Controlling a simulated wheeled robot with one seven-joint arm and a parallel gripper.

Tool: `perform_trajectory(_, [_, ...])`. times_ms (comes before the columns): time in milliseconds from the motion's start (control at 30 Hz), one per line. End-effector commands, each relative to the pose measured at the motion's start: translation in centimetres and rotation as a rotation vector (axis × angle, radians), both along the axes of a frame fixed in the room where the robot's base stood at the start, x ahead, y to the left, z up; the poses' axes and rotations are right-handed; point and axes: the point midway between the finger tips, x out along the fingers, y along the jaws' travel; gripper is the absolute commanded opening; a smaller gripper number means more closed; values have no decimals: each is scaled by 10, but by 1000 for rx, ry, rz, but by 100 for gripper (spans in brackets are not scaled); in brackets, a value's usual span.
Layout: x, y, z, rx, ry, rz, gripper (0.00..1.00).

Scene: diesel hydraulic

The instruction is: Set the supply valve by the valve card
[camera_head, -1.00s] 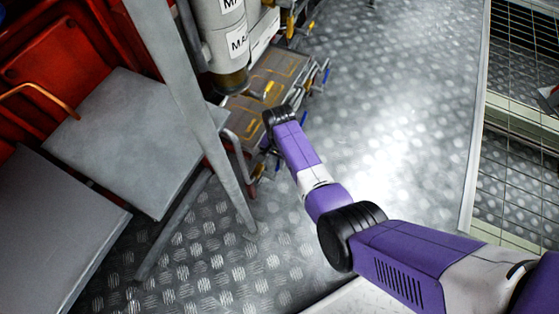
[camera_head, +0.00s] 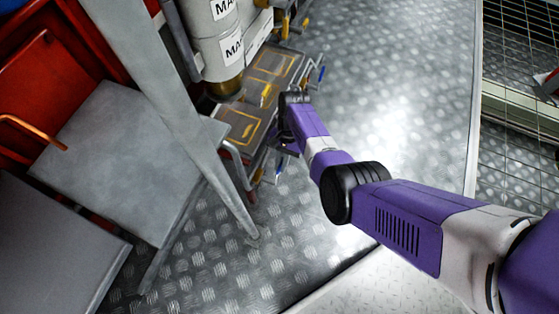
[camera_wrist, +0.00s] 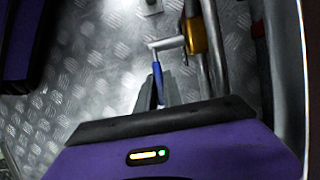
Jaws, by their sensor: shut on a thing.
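In the wrist view a valve lever with a blue grip (camera_wrist: 156,70) and a bare metal arm joins a brass-coloured valve body (camera_wrist: 196,36) on a metal pipe (camera_wrist: 211,50). My gripper (camera_wrist: 160,86) has its two grey fingers on either side of the blue grip and is shut on it. In the head view my gripper is low beside the pipework and mostly hidden by my wrist. The valve card cannot be made out in either view.
A grey box-like unit with yellow outlines (camera_head: 272,64) and a labelled white cylinder (camera_head: 222,45) stand behind the arm. A slanted grey post (camera_head: 178,100) and a grey seat (camera_head: 125,150) are at left. Open tread-plate floor (camera_head: 400,100) lies to the right.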

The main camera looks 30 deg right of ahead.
Motion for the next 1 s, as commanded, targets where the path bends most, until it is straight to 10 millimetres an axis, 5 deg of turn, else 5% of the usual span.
perform_trajectory(667, [-3,3,-7,101,74,1,0])
perform_trajectory(700, [-3,3,-7,101,74,1,15])
perform_trajectory(800, [-3,3,-7,101,74,1,33])
perform_trajectory(1000, [-2,2,-7,100,72,0,33])
